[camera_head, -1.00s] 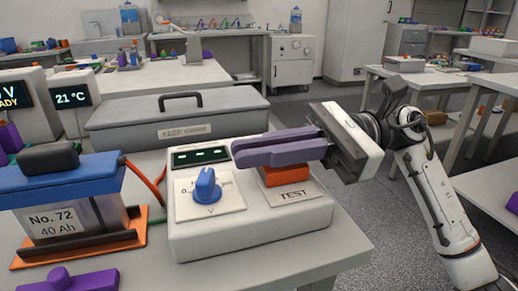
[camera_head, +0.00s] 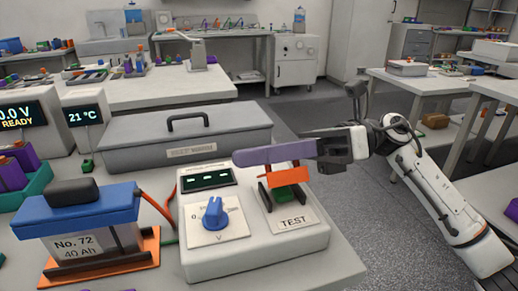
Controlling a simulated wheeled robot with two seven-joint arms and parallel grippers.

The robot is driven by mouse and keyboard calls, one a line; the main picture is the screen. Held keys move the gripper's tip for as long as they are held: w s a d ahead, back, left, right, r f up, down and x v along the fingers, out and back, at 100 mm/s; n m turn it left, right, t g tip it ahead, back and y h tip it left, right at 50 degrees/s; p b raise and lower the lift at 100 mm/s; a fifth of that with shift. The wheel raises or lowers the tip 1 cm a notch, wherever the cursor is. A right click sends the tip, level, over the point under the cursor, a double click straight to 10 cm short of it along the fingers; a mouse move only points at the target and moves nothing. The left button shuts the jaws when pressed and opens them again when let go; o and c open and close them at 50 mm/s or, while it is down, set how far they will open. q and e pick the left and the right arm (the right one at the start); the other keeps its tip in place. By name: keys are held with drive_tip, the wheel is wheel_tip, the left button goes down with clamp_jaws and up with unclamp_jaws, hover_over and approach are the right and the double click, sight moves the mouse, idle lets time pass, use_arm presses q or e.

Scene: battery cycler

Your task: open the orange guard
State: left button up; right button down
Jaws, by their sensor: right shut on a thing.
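The orange guard (camera_head: 290,178) is on the right side of the cycler box (camera_head: 258,264), above the TEST label (camera_head: 293,221). It stands raised and tilted, with a green button (camera_head: 287,195) showing beneath it between dark side brackets. My right gripper (camera_head: 262,155), with purple fingers, comes in from the right and is shut on the guard's upper part. The fingers hide the guard's top edge. My left gripper is not in view.
A blue dial (camera_head: 214,213) and a small display (camera_head: 206,178) are on the box's left half. A blue-topped battery (camera_head: 80,225) stands to the left, with orange and green cables. A grey lidded case (camera_head: 178,138) with a handle lies behind.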

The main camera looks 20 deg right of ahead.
drive_tip(key=m+p, duration=0.1)
drive_tip(key=w+r+m+p, duration=0.1)
drive_tip(key=m, duration=0.1)
drive_tip(key=shift+w, duration=0.25)
drive_tip(key=w+m+p, duration=0.1)
drive_tip(key=m+p, duration=0.1)
drive_tip(key=shift+w+f+m, duration=0.1)
drive_tip(key=shift+w+m, duration=0.1)
drive_tip(key=shift+m, duration=0.2)
drive_tip(key=m+p, duration=0.1)
drive_tip(key=w+m+p, duration=0.1)
drive_tip(key=m, duration=0.1)
drive_tip(key=shift+w+f+p, duration=0.25)
drive_tip(key=shift+p, duration=0.1)
drive_tip(key=shift+w+f+m+p, duration=0.4)
drive_tip(key=shift+m+p, duration=0.2)
drive_tip(key=shift+m, duration=0.4)
drive_tip(key=c, duration=1.9)
unclamp_jaws()
